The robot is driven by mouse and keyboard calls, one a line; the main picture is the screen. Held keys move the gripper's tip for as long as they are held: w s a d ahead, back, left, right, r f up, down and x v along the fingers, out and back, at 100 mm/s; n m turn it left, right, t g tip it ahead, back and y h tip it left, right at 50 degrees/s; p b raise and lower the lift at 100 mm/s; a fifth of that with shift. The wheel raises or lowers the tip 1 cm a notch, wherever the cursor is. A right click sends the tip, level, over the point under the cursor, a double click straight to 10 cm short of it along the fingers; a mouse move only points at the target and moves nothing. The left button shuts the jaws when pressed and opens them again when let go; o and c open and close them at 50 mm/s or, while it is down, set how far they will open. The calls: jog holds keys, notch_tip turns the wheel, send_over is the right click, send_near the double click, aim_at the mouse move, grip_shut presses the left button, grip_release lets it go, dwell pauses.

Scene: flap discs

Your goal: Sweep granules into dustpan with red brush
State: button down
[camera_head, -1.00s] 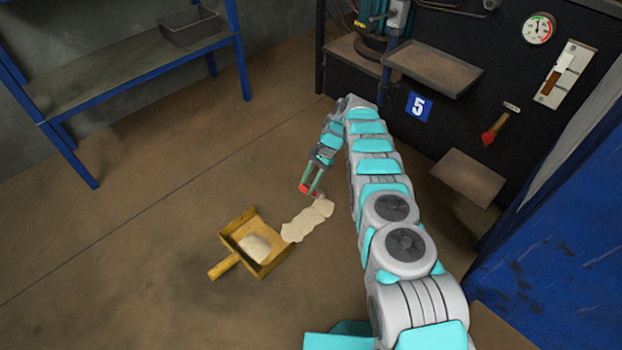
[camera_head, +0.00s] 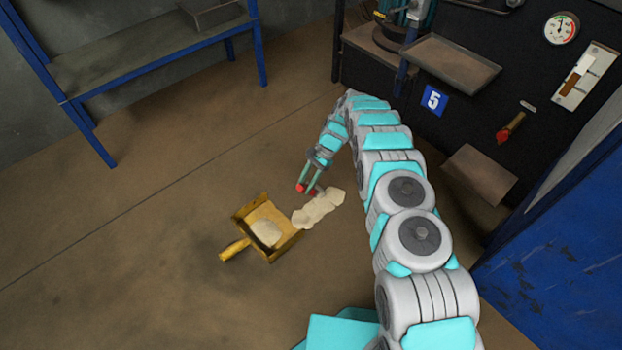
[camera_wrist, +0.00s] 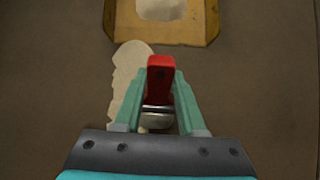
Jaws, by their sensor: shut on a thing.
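A yellow dustpan (camera_head: 283,246) lies on the floor with its handle toward the lower left. A pale heap of granules (camera_head: 266,233) sits inside it. A longer pale patch of granules (camera_head: 319,209) lies on the floor beside its right edge. My gripper (camera_head: 308,181) is shut on the red brush (camera_head: 301,187), above the floor near the upper left side of the patch. In the wrist view the red brush (camera_wrist: 160,80) is between the fingers, with the floor patch (camera_wrist: 128,72) to its left and the dustpan (camera_wrist: 200,30) ahead. The brush's bristles are hard to make out.
A blue-legged shelf (camera_head: 150,58) with a grey bin (camera_head: 210,14) stands at the upper left. A dark panel with a gauge (camera_head: 561,28) and a tray (camera_head: 451,62) stands at the upper right. A blue cabinet (camera_head: 570,240) is at right. Floor left of the dustpan is clear.

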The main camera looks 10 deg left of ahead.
jog(key=s+a+p, duration=0.1)
jog(key=s+a, duration=0.7)
jog(key=s, duration=0.1)
jog(key=shift+s+a+f, duration=0.15)
jog(key=shift+s+f, duration=0.05)
jog(key=shift+s, duration=0.2)
dwell(1.0)
jog(key=shift+s, duration=0.1)
jog(key=shift+s+a, duration=0.2)
jog(key=shift+a, duration=0.05)
notch_tip(320, 180, up, 5)
jog(key=shift+p, duration=0.6)
jog(key=shift+w, duration=0.15)
